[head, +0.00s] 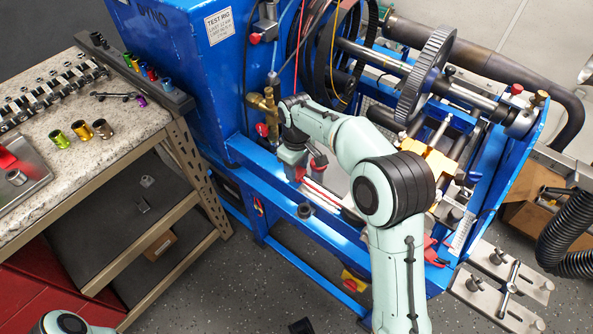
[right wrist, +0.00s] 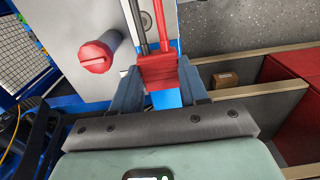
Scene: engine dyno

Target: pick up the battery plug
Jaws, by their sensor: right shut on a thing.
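Whether the plug touches a socket or hangs free I cannot tell. My left gripper is not in view; only a piece of my left arm shows at the bottom left.
A red knob (right wrist: 97,53) stands on a pale panel close beside the plug. The blue rig (head: 180,70) carries a large gear (head: 427,75) and shafts. A workbench (head: 75,150) with sockets is at the left. Grey floor lies in front.

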